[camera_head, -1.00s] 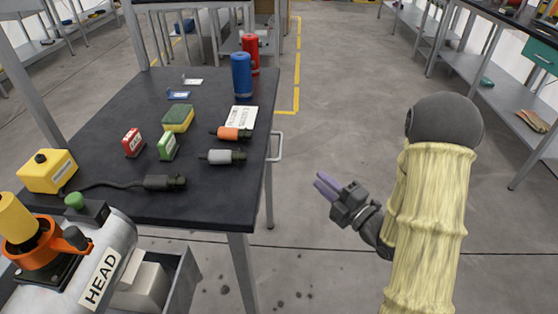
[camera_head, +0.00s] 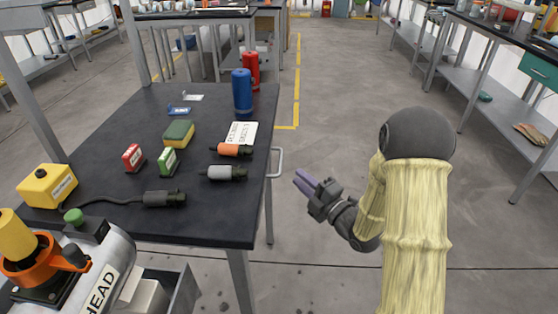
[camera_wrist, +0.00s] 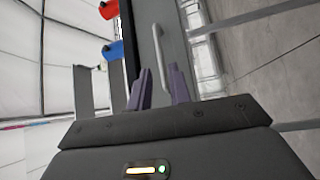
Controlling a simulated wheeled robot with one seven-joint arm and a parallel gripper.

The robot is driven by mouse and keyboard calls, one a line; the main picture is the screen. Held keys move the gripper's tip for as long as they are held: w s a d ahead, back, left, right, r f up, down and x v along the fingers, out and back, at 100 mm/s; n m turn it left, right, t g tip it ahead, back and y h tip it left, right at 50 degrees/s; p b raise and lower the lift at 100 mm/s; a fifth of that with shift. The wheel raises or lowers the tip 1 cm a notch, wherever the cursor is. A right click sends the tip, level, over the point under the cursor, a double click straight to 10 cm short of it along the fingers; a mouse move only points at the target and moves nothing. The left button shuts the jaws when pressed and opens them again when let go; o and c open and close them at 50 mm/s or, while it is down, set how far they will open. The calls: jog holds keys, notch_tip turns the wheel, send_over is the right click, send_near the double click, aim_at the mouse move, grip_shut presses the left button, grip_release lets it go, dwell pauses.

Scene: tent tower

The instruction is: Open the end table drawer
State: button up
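The black-topped end table (camera_head: 100,222) stands left of centre in the head view. A pale bar handle (camera_head: 277,162) sticks out from its right side, and the handle also shows in the wrist view (camera_wrist: 161,58). The drawer front (camera_wrist: 147,50) behind the handle looks flush with the table; the head view hides most of it. My gripper (camera_head: 303,182) is to the right of the handle, apart from it. In the wrist view its two purple fingers (camera_wrist: 159,87) are spread with a gap between them, and the handle lies ahead of them. Nothing is between the fingers.
The tabletop holds a blue cylinder (camera_head: 242,92), a red cylinder (camera_head: 251,70), a sponge (camera_head: 178,133), small boxes, an orange plug (camera_head: 232,149) and a grey plug (camera_head: 225,173). Open floor (camera_head: 340,100) lies right of the table. A long workbench (camera_head: 480,75) stands at the far right.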

aim_at(280, 159)
jog(key=x, duration=0.9)
jog(key=shift+w+a, duration=0.15)
jog(key=shift+w, duration=0.1)
jog(key=shift+c, duration=0.2)
grip_shut()
jog(key=shift+a, duration=0.1)
